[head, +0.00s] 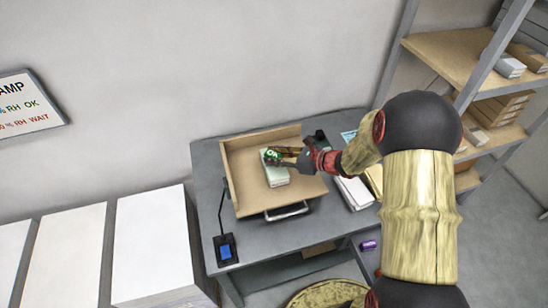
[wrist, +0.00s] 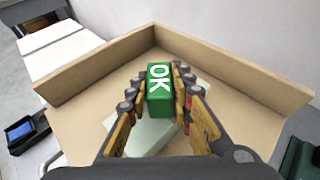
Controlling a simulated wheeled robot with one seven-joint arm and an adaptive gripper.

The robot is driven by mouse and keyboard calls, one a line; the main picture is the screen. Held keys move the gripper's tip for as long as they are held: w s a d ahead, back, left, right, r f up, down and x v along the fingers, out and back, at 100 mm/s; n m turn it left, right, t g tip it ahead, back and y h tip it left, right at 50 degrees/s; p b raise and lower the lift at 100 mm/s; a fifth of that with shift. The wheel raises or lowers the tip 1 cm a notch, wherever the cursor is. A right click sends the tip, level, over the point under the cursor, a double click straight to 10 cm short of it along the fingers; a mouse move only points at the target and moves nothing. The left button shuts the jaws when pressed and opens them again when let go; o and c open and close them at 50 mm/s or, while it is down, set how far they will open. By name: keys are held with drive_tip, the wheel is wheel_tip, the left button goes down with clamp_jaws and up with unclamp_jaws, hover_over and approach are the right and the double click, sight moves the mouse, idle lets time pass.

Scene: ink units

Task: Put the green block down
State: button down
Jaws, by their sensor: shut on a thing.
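The green block (wrist: 159,100) has white "OK" lettering on its top face. My gripper (wrist: 159,78) is shut on it, one finger on each side. In the head view the green block (head: 271,155) and my gripper (head: 276,154) are over the open wooden drawer-like tray (head: 241,196) on the desk. A pale stack or block (head: 277,178) lies in the tray under the gripper; it also shows in the wrist view (wrist: 138,138), partly hidden by the fingers. I cannot tell whether the green block touches it.
The tray has raised walls and a metal handle (head: 287,212) at its front. Bare tray floor lies left of the pale stack. A device with a blue screen (head: 226,250) stands on the grey desk (head: 208,180). Papers (head: 353,192) lie right of the tray.

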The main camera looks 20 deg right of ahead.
drive_tip(key=c, duration=2)
unclamp_jaws()
drive_tip(key=shift+f, duration=0.1)
drive_tip(key=shift+c, duration=0.2)
drive_tip(key=o, duration=0.5)
drive_tip(key=shift+c, duration=0.2)
